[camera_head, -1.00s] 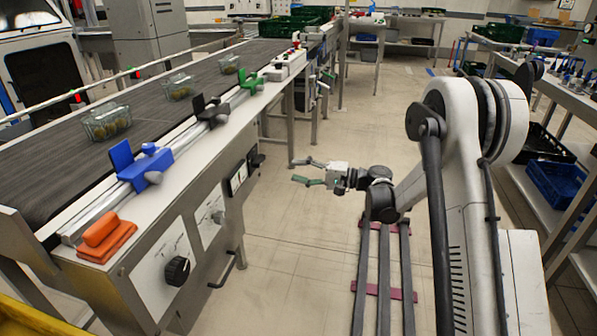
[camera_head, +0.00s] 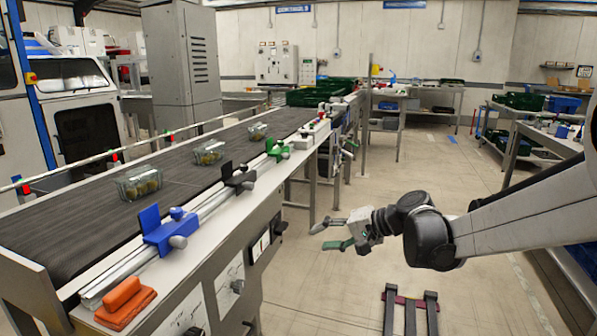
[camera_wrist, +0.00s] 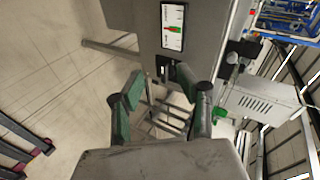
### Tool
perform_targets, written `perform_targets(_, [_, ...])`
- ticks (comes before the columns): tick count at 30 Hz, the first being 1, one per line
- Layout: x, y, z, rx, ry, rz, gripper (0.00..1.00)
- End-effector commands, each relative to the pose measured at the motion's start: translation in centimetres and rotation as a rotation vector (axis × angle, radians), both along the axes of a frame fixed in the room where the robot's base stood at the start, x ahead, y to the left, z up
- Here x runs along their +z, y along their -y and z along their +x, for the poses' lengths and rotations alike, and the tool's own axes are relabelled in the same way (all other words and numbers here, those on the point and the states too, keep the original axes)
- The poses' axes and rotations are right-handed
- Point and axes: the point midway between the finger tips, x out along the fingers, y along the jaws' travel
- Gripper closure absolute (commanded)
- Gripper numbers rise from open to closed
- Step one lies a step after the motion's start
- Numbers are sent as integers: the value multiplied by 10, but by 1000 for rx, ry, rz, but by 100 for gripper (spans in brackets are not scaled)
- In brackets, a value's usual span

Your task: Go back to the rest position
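My gripper (camera_head: 335,236) is in the head view, out over the open floor to the right of the conveyor (camera_head: 85,222). Its two green-padded fingers stand apart with nothing between them. In the wrist view the open fingers of my gripper (camera_wrist: 160,98) point toward the conveyor's grey side panel (camera_wrist: 195,40). My gripper touches nothing that I can see.
Several clear punnets, the nearest one (camera_head: 139,184), stand on the belt. A blue clamp (camera_head: 168,232) and an orange block (camera_head: 124,303) are on the conveyor's near edge. Green crates (camera_head: 312,96) are at the far end. A workbench (camera_head: 540,128) stands at the right.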

Motion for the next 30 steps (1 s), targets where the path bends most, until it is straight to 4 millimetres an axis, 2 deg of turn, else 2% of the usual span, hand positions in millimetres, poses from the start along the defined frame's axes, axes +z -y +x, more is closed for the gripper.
perform_targets(1, [5,1,-13,-5,2,-36,66])
perform_targets(6, [14,11,-52,-21,14,-166,66])
perform_targets(14, [21,32,-114,-41,40,-363,66])
perform_targets(30, [10,91,-242,-62,131,-771,66])
